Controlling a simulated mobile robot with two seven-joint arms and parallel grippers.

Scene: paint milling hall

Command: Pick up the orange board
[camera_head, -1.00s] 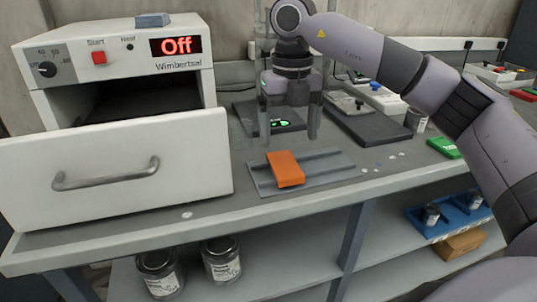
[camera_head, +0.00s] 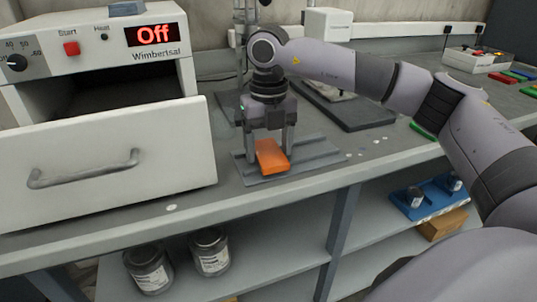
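The orange board (camera_head: 271,158) is a small flat block on the grey grooved tray (camera_head: 305,158) on the bench, right of the open drawer. My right gripper (camera_head: 270,146) points down over it. Its two fingers are apart, one on each side of the board's far part, and the tips reach down to about the board's height. I cannot tell whether the fingers touch it. My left gripper is out of view.
The white oven (camera_head: 100,55) reads "Off", and its drawer front (camera_head: 110,150) stands out at the left. A dark flat plate (camera_head: 350,108) lies behind the tray to the right. Cans (camera_head: 150,268) and a blue tray (camera_head: 428,200) are on the shelf below.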

